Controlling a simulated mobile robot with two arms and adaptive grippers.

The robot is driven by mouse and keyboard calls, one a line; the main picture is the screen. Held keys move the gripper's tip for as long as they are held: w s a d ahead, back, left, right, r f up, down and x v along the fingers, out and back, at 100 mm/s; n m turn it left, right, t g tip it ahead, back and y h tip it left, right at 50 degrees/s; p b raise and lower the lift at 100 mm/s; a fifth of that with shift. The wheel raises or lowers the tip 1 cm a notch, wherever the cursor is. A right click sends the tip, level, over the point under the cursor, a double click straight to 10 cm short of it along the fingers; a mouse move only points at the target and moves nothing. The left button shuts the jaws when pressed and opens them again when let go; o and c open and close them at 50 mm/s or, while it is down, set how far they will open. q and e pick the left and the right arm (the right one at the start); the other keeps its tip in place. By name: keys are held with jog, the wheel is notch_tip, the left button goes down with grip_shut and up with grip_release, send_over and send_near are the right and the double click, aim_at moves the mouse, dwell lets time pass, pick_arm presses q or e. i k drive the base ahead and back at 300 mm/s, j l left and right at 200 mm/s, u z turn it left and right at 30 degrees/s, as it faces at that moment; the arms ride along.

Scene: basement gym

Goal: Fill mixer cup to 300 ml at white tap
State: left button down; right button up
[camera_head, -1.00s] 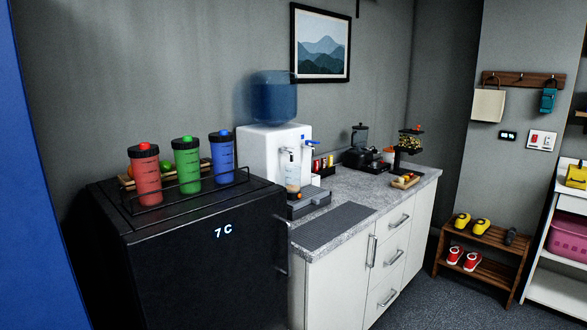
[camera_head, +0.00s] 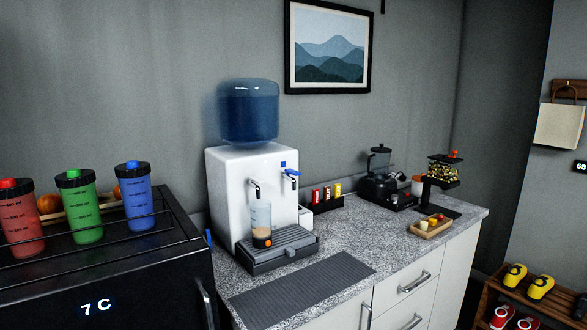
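The white water dispenser (camera_head: 226,196) stands on the speckled counter with a blue bottle (camera_head: 248,112) on top. It has a white tap (camera_head: 254,187) on the left and a blue-marked tap (camera_head: 290,174) on the right. The mixer cup (camera_head: 261,217), clear with a dark base and an orange spot, stands upright on the drip tray (camera_head: 280,254) below the white tap. Something tan fills its lower part. Its level marks are too small to read. Neither of my grippers is in view.
A black fridge (camera_head: 150,268) at left carries red (camera_head: 22,222), green (camera_head: 80,208) and blue (camera_head: 135,198) shaker bottles. A dark mat (camera_head: 300,290) lies on the counter front. A blender (camera_head: 380,180) and small wooden tray (camera_head: 432,227) stand further right.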

aim_at(253, 179)
jog(key=i+l, duration=0.2)
jog(key=l, duration=0.15)
jog(key=i+l+u, duration=0.1)
jog(key=l, duration=0.25)
jog(key=i+l, duration=0.3)
jog(key=i+l+u, duration=0.1)
jog(key=l, duration=0.35)
jog(key=i+l, duration=0.3)
